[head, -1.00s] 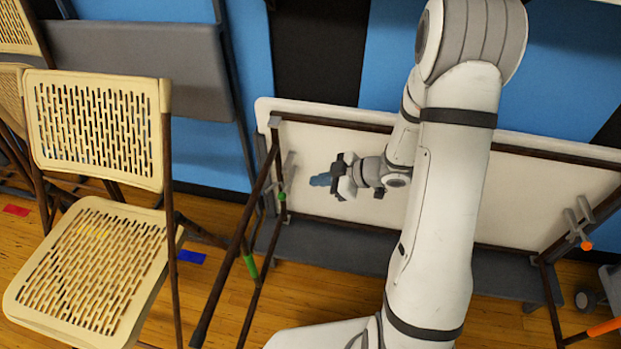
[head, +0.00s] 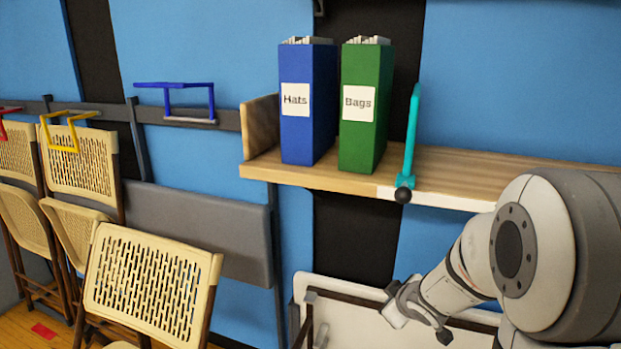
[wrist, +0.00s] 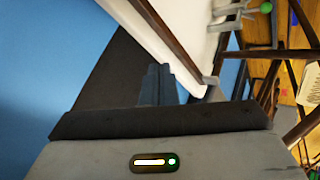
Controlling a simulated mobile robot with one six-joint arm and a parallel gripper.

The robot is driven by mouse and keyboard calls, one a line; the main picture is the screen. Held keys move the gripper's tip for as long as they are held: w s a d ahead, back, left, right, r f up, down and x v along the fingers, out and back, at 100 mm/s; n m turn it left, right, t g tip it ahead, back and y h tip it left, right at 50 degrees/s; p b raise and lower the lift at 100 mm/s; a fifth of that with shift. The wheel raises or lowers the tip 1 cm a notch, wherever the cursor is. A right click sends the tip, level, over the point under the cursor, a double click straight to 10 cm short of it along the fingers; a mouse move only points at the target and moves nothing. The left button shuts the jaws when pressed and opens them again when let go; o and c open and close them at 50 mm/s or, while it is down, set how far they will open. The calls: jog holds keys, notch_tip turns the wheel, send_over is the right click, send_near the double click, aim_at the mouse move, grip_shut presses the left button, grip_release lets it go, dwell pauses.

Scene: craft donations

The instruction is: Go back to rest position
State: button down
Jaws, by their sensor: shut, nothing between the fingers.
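My gripper (wrist: 159,72) shows in the wrist view with its bluish fingers together and nothing between them. Behind the fingers are a dark wall strip and blue wall, with the white board (wrist: 200,35) close by on the right. In the head view my arm comes in from the lower right, and its wrist end is below the shelf, in front of the white folded table (head: 350,285). The fingers cannot be made out in the head view.
Folding chairs (head: 150,285) stand at left. Blue (head: 190,88) and yellow (head: 70,130) hooks are on the wall rail.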

jog(key=s+d+r+m+g+h+p, duration=0.1)
jog(key=s+r+m+p, duration=0.15)
jog(key=r, duration=0.25)
jog(key=s+d+r+m+h+p, duration=0.1)
jog(key=s+r+h+p, duration=0.15)
jog(key=r, duration=0.35)
jog(key=s+a+r+m+g+y+p, duration=0.1)
jog(key=s+a+r+m+g+p, duration=0.1)
jog(key=s+r, duration=0.3)
jog(key=s+a+r+m+g+y+p, duration=0.1)
jog(key=s+a+r+m+g+p, duration=0.2)
jog(key=s, duration=0.9)
notch_tip(320, 180, up, 3)
jog(key=shift+s+a+r+p, duration=0.1)
jog(key=shift+s+a+p, duration=0.4)
jog(key=shift+p, duration=0.55)
jog(key=shift+w+m+y, duration=0.1)
jog(key=shift+m+y, duration=0.15)
